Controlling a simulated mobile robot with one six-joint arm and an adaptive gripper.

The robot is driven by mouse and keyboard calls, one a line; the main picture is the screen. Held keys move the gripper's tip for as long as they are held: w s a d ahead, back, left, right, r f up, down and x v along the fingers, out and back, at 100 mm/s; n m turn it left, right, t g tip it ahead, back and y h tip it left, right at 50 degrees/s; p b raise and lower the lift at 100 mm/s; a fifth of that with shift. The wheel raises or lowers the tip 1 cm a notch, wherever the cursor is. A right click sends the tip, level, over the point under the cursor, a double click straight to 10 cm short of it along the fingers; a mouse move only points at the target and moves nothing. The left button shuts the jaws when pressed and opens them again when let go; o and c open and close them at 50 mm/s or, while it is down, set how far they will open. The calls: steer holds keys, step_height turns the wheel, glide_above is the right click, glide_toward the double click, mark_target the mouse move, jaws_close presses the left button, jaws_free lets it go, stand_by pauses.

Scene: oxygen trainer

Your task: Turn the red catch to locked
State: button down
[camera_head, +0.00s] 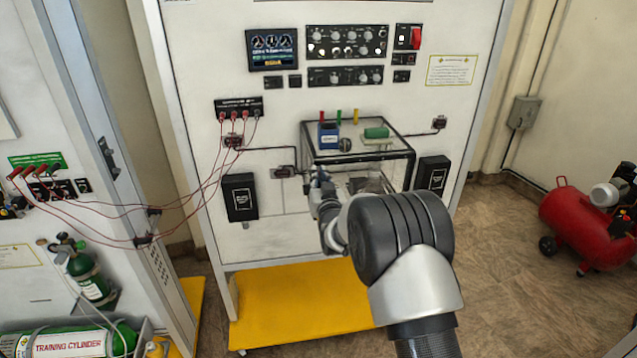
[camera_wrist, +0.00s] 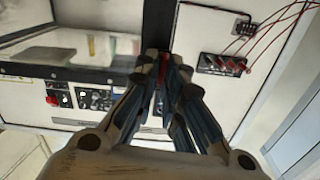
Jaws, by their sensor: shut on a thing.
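A narrow strip of red, which looks like the red catch (camera_wrist: 162,72), shows between my fingertips in the wrist view. My gripper (camera_wrist: 165,62) is closed on it, with the fingers covering most of it. I cannot tell from this view whether it is turned to locked. In the head view my gripper (camera_head: 318,178) is at the front left of the clear box on the white panel. The catch cannot be made out there.
The clear box (camera_head: 408,152) sticks out of the panel, with small coloured items on top. Red cables (camera_head: 208,180) hang at the left, running to the neighbouring cabinet. A black box (camera_head: 240,197) is left of my gripper. A red compressor (camera_head: 575,225) stands on the floor at right.

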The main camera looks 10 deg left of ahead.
steer(key=shift+w+d+f+m+b, duration=0.1)
steer(key=shift+d+f+m+b, duration=0.1)
steer(key=shift+m+b, duration=2.75)
steer(key=shift+d+f+m+b, duration=0.15)
steer(key=shift+m+b, duration=2.45)
steer(key=shift+b, duration=0.75)
steer(key=shift+w+d+f+m+b, duration=0.1)
steer(key=shift+d+f+m+b, duration=0.1)
steer(key=shift+m+b, duration=2.75)
steer(key=shift+b, duration=0.3)
steer(key=c, duration=1.8)
jaws_free()
